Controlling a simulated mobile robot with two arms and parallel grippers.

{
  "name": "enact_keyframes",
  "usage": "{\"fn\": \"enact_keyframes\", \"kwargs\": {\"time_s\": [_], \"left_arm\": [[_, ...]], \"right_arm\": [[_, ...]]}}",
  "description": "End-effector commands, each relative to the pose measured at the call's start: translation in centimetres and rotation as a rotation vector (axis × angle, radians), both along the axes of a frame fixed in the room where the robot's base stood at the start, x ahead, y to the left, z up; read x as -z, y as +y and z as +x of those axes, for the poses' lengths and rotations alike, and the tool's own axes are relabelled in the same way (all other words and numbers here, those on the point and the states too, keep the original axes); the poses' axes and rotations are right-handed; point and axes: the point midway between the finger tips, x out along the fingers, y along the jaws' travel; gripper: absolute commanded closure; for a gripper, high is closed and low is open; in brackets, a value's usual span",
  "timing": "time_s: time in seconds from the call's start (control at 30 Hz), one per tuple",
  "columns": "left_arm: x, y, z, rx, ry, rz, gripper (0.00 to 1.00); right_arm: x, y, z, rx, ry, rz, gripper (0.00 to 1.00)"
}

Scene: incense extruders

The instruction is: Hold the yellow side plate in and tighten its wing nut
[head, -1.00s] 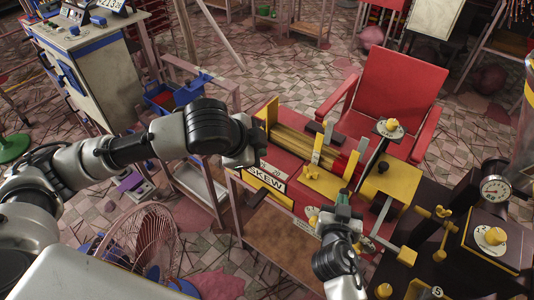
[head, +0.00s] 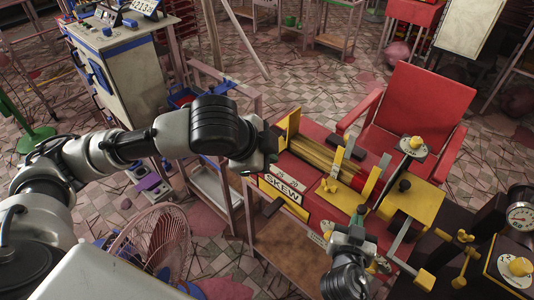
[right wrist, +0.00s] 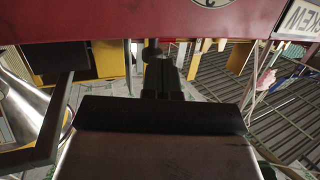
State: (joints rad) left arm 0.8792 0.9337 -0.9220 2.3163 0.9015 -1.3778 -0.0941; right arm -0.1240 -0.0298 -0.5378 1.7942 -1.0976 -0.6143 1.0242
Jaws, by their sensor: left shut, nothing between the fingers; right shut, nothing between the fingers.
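The red extruder bench (head: 320,205) with the SKEW label stands right of centre in the head view. An upright yellow plate (head: 289,125) is at its left end, and a flat yellow plate (head: 345,199) with a small yellow knob (head: 330,186) lies on top. I cannot tell for sure which is the side plate or its wing nut. My left gripper (head: 272,148) is shut and empty beside the bench's left end; its contact with the plate is unclear. My right gripper (head: 358,218) is shut and empty at the bench's front edge; its dark fingers show in the right wrist view (right wrist: 161,75) below a red edge.
A red chair (head: 415,110) stands behind the bench. A dark machine with a gauge (head: 520,216) and yellow knobs crowds the right side. A wire fan (head: 150,245) stands at lower left, and a blue-trimmed cabinet (head: 125,70) at upper left. Tiled floor shows between them.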

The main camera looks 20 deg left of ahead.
Motion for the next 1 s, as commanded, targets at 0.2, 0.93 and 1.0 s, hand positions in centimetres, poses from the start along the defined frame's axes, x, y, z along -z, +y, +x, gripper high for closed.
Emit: {"fn": "enact_keyframes", "kwargs": {"time_s": [0.2,0.93,1.0], "left_arm": [[0.7,0.0,0.0,0.0,0.0,0.0,1.0],[1.9,0.0,0.0,0.0,0.0,0.0,1.0],[1.9,0.0,0.0,0.0,0.0,0.0,1.0]], "right_arm": [[0.2,0.5,-1.3,0.0,0.002,0.003,1.0],[0.0,1.5,-4.2,0.0,0.001,0.001,1.0],[0.0,1.5,-4.2,0.0,0.001,0.001,1.0]]}}
